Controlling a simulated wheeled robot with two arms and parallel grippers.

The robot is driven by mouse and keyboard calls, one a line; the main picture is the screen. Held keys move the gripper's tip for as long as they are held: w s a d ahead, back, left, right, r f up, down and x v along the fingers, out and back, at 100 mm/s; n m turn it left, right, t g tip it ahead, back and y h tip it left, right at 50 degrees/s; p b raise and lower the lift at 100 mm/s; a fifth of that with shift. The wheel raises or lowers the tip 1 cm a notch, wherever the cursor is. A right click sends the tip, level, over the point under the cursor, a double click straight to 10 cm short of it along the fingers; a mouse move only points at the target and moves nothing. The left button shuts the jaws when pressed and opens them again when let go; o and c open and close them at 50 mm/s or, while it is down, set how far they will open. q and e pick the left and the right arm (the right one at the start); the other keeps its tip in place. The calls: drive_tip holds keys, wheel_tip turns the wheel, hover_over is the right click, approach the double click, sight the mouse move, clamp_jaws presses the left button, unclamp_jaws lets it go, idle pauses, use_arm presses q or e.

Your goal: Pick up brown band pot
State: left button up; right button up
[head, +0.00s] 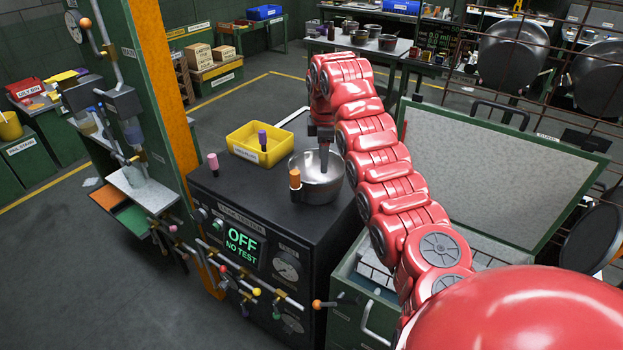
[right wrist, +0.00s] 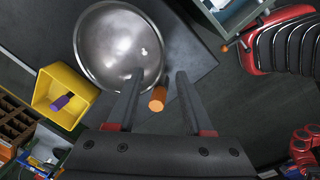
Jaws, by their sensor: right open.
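A steel pot (head: 325,188) with an orange-brown upright handle (head: 295,178) stands on top of the black test machine. No other band on it is clear to me. My right gripper (head: 324,165) points down at the pot, its fingers overlapping the pot's opening in the head view. In the right wrist view the gripper (right wrist: 159,76) is open. The orange handle (right wrist: 157,99) shows between its two fingers, and one fingertip overlaps the rim of the pot (right wrist: 112,45). I cannot tell whether the fingers touch anything. My left gripper is not in view.
A yellow bin (head: 259,145) with a purple-topped item stands behind the pot on the machine (head: 240,200). A pink-topped peg (head: 213,163) stands to its left. A green post (head: 150,90) rises at the left. An open green case (head: 490,170) is at the right.

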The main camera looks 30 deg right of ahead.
drive_tip(key=p, duration=0.4)
hover_over(318, 202)
drive_tip(key=f, duration=0.9)
drive_tip(key=shift+s+d+f, duration=0.3)
drive_tip(key=shift+s+d, duration=0.05)
drive_tip(key=shift+w+a+f+p, duration=0.1)
drive_tip(key=shift+a+f+p, duration=0.05)
drive_tip(key=shift+f+p, duration=0.45)
drive_tip(key=shift+w+a+f+p, duration=0.1)
drive_tip(key=shift+a+f+p, duration=0.05)
drive_tip(key=shift+f+p, duration=0.35)
wheel_tip(318, 202, down, 2)
drive_tip(key=shift+w+f, duration=0.15)
drive_tip(key=shift+w+d+f, duration=0.1)
drive_tip(key=shift+f, duration=0.4)
drive_tip(key=shift+c, duration=0.3)
clamp_jaws()
drive_tip(key=shift+r, duration=0.1)
